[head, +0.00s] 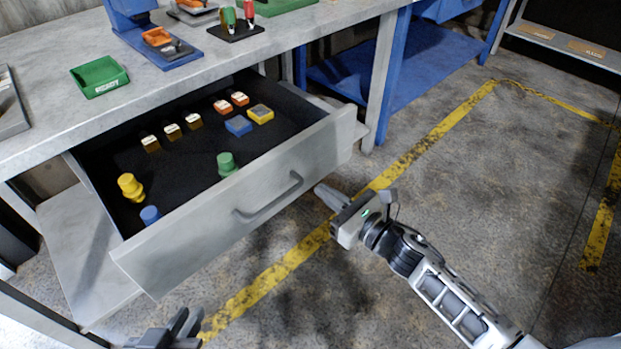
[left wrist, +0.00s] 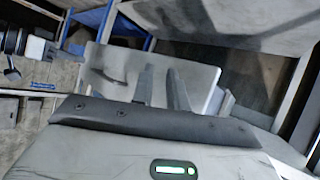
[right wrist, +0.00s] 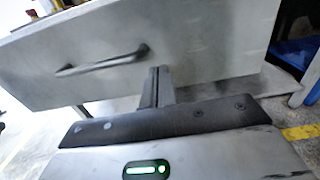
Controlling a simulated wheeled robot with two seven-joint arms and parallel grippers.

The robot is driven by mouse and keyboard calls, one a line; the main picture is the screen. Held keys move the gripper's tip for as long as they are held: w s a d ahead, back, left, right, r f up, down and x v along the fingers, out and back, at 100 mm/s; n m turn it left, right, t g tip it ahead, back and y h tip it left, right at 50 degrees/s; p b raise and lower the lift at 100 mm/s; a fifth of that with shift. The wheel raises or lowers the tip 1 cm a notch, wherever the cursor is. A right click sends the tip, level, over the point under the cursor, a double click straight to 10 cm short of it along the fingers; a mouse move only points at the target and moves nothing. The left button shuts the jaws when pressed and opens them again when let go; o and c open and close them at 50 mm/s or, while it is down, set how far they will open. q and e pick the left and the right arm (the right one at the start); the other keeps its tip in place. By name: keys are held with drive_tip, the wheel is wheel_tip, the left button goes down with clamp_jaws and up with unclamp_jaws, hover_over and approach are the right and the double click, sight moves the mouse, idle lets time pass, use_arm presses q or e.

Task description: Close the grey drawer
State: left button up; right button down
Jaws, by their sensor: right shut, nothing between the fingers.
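The grey drawer (head: 240,200) is pulled out from under the workbench, its dark inside showing. Its front panel and bar handle (head: 270,198) face my arms. The right wrist view shows the drawer front (right wrist: 200,50) and handle (right wrist: 103,62) close up. My right gripper (head: 322,192) is shut and empty, near the right part of the drawer front, to the right of the handle; I cannot tell whether it touches the panel. My left gripper (head: 180,328) is low at the bottom edge, apart from the drawer. In the left wrist view its fingers (left wrist: 162,85) stand apart with nothing between them.
Inside the drawer are a yellow piece (head: 131,187), a green piece (head: 227,163), a blue piece (head: 150,215) and several small blocks. The workbench top (head: 40,105) holds a green tray (head: 99,76) and tools. The floor (head: 480,180) at right is clear.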

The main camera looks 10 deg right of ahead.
sight(300, 173)
drive_tip(key=shift+x, duration=2.55)
